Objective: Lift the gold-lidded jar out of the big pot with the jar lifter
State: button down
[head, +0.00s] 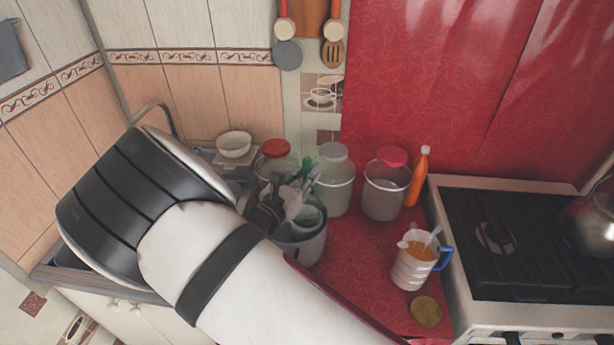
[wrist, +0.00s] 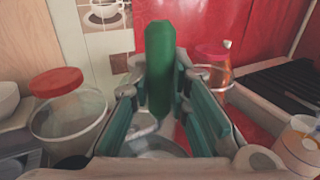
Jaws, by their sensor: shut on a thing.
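My gripper (head: 290,195) is over the big pot (head: 308,252) on the red counter. In the wrist view my gripper (wrist: 160,112) is shut on an upright green handle (wrist: 160,65) between its teal pads. I take this to be the jar lifter's handle; a bit of green also shows in the head view (head: 307,166). No gold-lidded jar can be made out in the pot.
A red-lidded jar (head: 276,160), a grey-lidded jar (head: 334,185) and a pink-lidded jar (head: 384,188) stand close behind the pot, beside an orange bottle (head: 417,178). To the right are a mug (head: 412,262), a gold disc (head: 425,311) and the stove (head: 520,240). A white bowl (head: 234,144) stands at the back left.

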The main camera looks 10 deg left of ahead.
notch_tip(320, 180, up, 16)
jog(key=p, duration=0.5)
jog(key=shift+f, duration=0.15)
dwell(1.7)
jog(key=s+d+p, duration=0.1)
jog(key=s+d, duration=1)
jog(key=shift+s+d, duration=0.25)
jog(key=shift+d, duration=0.1)
dwell(1.9)
dwell(0.8)
